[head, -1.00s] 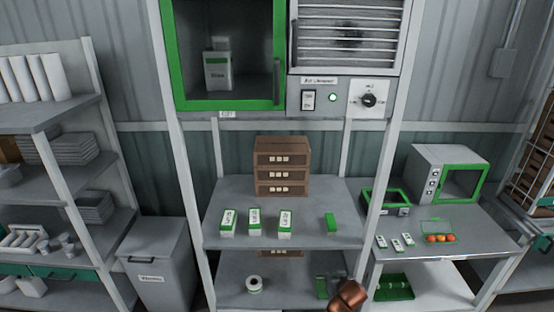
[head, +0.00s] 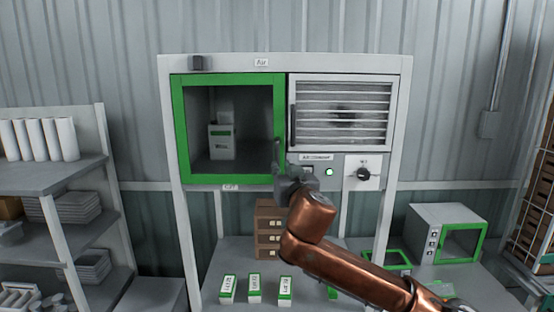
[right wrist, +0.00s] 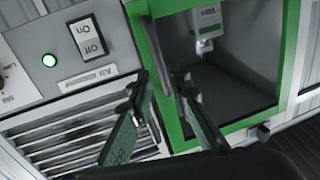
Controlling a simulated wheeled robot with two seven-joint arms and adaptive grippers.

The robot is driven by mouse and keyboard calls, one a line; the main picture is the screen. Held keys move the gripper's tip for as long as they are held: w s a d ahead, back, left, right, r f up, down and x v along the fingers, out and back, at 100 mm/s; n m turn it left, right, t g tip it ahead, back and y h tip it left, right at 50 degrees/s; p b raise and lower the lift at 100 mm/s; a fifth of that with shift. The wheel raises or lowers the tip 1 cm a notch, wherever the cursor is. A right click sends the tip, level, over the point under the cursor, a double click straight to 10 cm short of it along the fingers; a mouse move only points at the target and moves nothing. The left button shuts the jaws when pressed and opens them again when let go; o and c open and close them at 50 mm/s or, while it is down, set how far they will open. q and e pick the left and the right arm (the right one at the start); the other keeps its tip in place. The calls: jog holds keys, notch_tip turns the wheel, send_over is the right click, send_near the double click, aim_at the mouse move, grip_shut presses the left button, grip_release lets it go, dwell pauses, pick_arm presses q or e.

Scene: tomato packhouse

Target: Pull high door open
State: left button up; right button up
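The high door (head: 180,130) is a green-framed window door at the upper left of the grey cabinet. It looks closed, and a white carton shows behind it. Its dark upright handle (head: 277,152) is on the right side of the frame. My right gripper (head: 284,172) is raised to the handle's lower end. In the right wrist view, the open fingers (right wrist: 163,88) point at the handle (right wrist: 163,62), which appears between their tips. I cannot tell whether they touch it. The green frame (right wrist: 172,118) also shows there. My left gripper is not in view.
A louvred panel (head: 345,112) is right of the door, with a switch, green light and knob (head: 363,174) below. A brown drawer box (head: 268,222) and several small cartons stand on the shelf underneath. Shelving (head: 60,170) is left; a small white oven (head: 440,228) is right.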

aim_at(278, 160)
jog(key=w+p, duration=0.1)
jog(key=w, duration=0.2)
jog(key=w+a+p, duration=0.1)
jog(key=w, duration=0.3)
jog(key=shift+a+r, duration=0.1)
jog(key=shift+a, duration=0.1)
jog(key=shift+w, duration=0.15)
grip_shut()
